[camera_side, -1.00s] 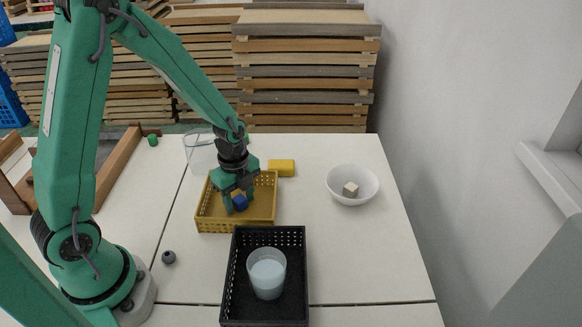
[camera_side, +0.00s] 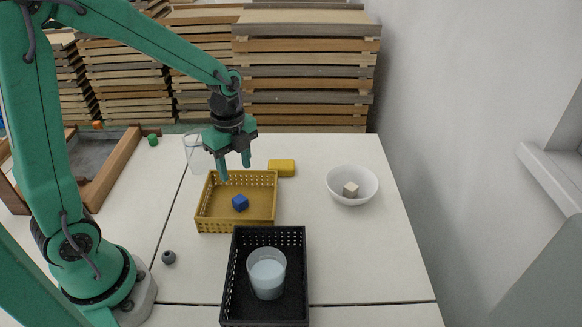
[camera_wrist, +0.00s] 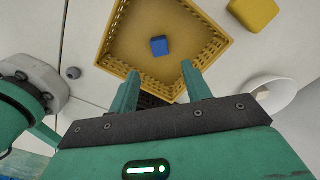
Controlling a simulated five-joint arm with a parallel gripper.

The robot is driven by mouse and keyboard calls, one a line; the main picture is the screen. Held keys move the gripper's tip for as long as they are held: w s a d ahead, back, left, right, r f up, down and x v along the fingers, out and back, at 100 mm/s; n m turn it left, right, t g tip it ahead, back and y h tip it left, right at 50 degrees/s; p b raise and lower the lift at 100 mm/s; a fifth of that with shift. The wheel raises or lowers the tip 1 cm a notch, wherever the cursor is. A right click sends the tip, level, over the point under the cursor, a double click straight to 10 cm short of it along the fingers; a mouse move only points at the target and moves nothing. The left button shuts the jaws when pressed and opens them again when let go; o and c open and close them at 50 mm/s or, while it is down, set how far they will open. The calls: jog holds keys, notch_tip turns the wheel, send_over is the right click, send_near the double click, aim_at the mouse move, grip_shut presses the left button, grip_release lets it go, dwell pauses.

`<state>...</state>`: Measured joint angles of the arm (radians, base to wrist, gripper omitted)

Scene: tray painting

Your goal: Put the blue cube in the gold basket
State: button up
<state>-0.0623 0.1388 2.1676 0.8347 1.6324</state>
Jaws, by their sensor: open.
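The blue cube (camera_side: 240,202) lies on the floor of the gold basket (camera_side: 206,219), near its middle. In the wrist view the blue cube (camera_wrist: 159,46) sits inside the gold basket (camera_wrist: 112,57), clear of its walls. My gripper (camera_side: 235,168) is open and empty above the back part of the basket. Its fingers are apart from the cube. In the wrist view the fingertips (camera_wrist: 162,74) of my gripper point toward the basket with nothing between them.
A black basket (camera_side: 230,290) holding a cup (camera_side: 267,273) stands in front. A white bowl (camera_side: 365,196) with a pale cube (camera_side: 350,189) is at right. A yellow block (camera_side: 282,168) and a clear container (camera_side: 196,150) stand behind. A grey ball (camera_side: 168,257) lies front left.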

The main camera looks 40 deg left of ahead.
jog(key=shift+r, duration=0.85)
jog(key=shift+s+r, duration=0.1)
jog(key=s+d+r+n+t, duration=0.2)
jog(key=s+r+n+t, duration=0.3)
jog(key=s+r+n, duration=0.6)
jog(key=shift+s+r+n+t, duration=0.3)
jog(key=shift+s+n, duration=0.25)
jog(key=shift+n, duration=2.95)
jog(key=shift+d, duration=0.1)
